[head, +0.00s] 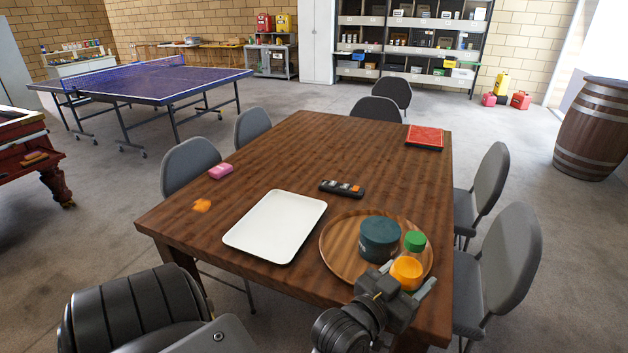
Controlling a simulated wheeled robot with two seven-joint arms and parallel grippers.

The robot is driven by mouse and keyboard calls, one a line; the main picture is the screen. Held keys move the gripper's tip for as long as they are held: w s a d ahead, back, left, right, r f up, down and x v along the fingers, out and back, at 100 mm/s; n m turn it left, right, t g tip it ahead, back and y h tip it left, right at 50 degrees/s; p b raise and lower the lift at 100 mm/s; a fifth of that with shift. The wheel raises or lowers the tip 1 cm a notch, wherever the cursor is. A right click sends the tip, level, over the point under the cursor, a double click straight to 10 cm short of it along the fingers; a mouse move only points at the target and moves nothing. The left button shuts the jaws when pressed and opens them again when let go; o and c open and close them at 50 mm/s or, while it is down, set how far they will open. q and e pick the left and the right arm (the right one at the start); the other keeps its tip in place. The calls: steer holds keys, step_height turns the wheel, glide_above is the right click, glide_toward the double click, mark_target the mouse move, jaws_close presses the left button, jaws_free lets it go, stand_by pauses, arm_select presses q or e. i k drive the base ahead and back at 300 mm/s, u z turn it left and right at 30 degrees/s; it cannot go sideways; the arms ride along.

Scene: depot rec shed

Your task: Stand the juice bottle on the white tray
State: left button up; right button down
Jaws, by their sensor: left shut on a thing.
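The juice bottle (407,270), orange with a green cap, is upright at the near right of a round wooden tray. My left gripper (405,280) is shut on its lower part from the near side. The gripper hides the bottle's base, so I cannot tell whether it touches the round tray. The white tray (275,227) is rectangular, empty and flat on the table, to the left of the bottle. My right gripper is not in view.
A dark green tin (380,238) stands on the round wooden tray (338,240), close beside the bottle. Grey chairs (510,265) surround the table.

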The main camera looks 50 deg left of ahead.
mark_target(290, 222)
steer(key=u, duration=0.35)
steer(key=i, duration=1)
steer(key=u, duration=0.7)
